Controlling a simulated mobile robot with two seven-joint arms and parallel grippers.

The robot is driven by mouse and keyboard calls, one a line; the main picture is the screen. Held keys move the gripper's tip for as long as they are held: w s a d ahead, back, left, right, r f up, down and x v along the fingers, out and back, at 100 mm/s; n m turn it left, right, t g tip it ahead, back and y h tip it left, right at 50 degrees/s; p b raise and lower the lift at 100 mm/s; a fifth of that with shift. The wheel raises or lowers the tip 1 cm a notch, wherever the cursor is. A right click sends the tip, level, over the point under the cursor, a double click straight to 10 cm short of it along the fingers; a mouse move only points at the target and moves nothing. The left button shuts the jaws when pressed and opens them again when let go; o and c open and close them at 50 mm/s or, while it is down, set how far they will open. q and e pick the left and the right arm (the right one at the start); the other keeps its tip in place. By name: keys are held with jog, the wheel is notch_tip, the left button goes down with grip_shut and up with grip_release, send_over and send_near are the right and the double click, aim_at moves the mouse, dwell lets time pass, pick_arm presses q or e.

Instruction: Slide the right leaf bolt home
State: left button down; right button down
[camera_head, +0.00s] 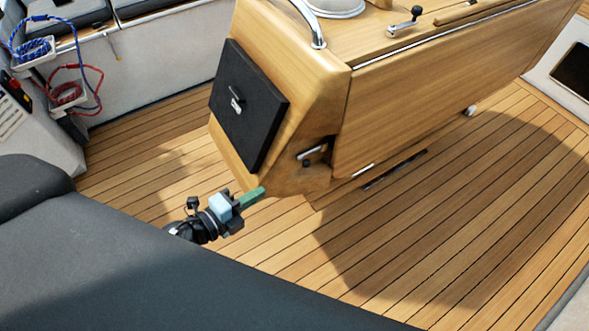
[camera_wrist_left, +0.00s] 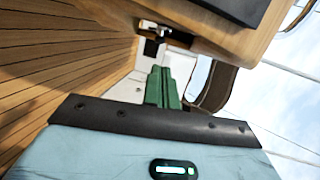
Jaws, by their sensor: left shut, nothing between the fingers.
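The right leaf bolt (camera_head: 313,152) is a small silver bar with a dark knob below it. It sits low on the end of the wooden cockpit table (camera_head: 290,100), beside the hanging right leaf (camera_head: 430,90). In the left wrist view the silver bolt (camera_wrist_left: 155,28) shows at the top, beyond the fingers. My left gripper (camera_head: 262,191) has green fingers, pressed together and empty. It is below and left of the bolt, apart from it. The shut green fingers also show in the left wrist view (camera_wrist_left: 161,72). My right gripper is not in view.
A dark grey cushion (camera_head: 150,260) fills the near left. A dark slot (camera_head: 395,169) lies in the teak floor. The floor right of the table is clear. Coiled ropes (camera_head: 66,92) hang at the far left.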

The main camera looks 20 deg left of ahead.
aim_at(304, 165)
pick_arm(q)
jog(key=x, duration=1.3)
jog(key=shift+w+d, duration=0.1)
jog(key=shift+w, duration=0.1)
jog(key=w+d, duration=0.2)
jog(key=w, duration=0.1)
jog(key=shift+w+d, duration=0.2)
jog(key=shift+d, duration=0.15)
jog(key=shift+r, duration=0.1)
